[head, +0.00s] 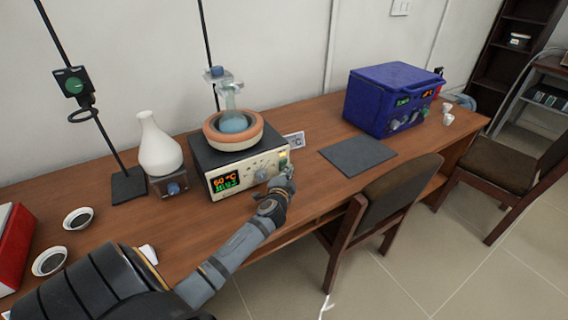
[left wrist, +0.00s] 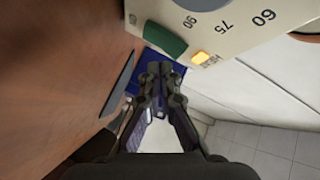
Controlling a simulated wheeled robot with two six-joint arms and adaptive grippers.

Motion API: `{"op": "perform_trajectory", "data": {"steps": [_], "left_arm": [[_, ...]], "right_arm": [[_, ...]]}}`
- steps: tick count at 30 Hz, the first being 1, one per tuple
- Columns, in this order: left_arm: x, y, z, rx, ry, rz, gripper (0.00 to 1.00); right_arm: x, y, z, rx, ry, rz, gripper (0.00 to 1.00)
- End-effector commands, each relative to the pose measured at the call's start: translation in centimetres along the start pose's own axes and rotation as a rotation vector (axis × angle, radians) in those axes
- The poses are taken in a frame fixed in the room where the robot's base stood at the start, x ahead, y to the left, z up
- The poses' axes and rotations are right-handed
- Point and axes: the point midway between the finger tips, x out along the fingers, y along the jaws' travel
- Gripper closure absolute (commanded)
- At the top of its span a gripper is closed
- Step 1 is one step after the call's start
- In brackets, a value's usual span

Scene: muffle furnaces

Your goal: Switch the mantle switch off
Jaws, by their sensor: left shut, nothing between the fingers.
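The heating mantle (head: 216,160) stands on the wooden table, with an orange-rimmed bowl (head: 213,136) holding a round flask (head: 232,121). Its front display (head: 225,183) is lit and reads about 60 °C. In the left wrist view its panel (left wrist: 232,25) shows dial numbers, a lit amber lamp (left wrist: 201,57) marked HEAT and a green switch (left wrist: 165,39). My left gripper (head: 288,171) is at the right end of the panel, shut and empty. In the left wrist view the fingertips (left wrist: 160,68) are just beside the green switch; I cannot tell whether they touch it. My right gripper is not in view.
A dark mat (head: 358,155) and a blue furnace (head: 390,97) are to the right. A white flask (head: 159,145) on a small stand and a black retort stand (head: 128,187) are to the left. A chair (head: 388,203) stands at the table's front edge.

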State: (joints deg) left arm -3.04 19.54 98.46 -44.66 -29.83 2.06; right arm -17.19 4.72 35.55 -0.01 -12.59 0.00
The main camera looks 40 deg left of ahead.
Motion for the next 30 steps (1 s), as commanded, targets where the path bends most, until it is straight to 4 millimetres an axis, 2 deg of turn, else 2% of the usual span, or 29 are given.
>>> {"op": "perform_trajectory", "data": {"steps": [30], "left_arm": [[0.74, -0.57, 0.53, 0.0, 0.0, 0.0, 1.0]], "right_arm": [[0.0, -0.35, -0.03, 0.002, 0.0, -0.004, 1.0]]}}
